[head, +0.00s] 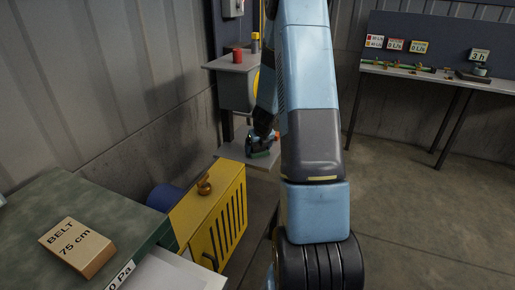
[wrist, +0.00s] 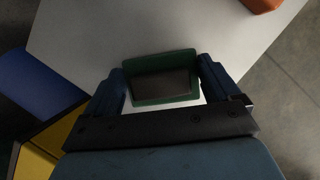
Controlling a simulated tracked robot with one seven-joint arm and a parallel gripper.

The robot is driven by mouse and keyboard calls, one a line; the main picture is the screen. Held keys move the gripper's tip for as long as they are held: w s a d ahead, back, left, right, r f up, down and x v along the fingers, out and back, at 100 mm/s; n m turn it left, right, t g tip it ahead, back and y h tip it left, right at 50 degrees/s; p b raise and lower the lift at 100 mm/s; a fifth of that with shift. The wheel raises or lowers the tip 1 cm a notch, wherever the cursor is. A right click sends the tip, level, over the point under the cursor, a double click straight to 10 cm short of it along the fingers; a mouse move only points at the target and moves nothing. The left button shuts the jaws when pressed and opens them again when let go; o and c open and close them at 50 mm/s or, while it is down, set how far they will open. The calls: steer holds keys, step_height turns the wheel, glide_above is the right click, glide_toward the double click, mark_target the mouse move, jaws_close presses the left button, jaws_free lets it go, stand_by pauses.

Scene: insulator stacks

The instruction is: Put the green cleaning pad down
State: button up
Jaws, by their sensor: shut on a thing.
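The green cleaning pad (wrist: 162,101) shows in the wrist view as a green-rimmed rectangle with a dark middle. My gripper (wrist: 163,88) is shut on it, with one finger at its left side and one at its right. In the head view my gripper (head: 262,142) is at the small grey shelf (head: 233,151), and the pad (head: 260,154) shows as a green strip beneath it. The pad is over the shelf's pale top, low and close to it. I cannot tell whether it touches the surface.
An orange object (wrist: 262,4) lies at the shelf's far edge in the wrist view. A yellow slatted cabinet (head: 212,215) and a blue cylinder (head: 165,197) stand beside the shelf. An upper shelf (head: 228,64) holds a red can (head: 237,56). Pale shelf surface around the pad is clear.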

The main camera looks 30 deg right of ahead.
steer(key=o, duration=0.7)
steer(key=shift+o, duration=0.2)
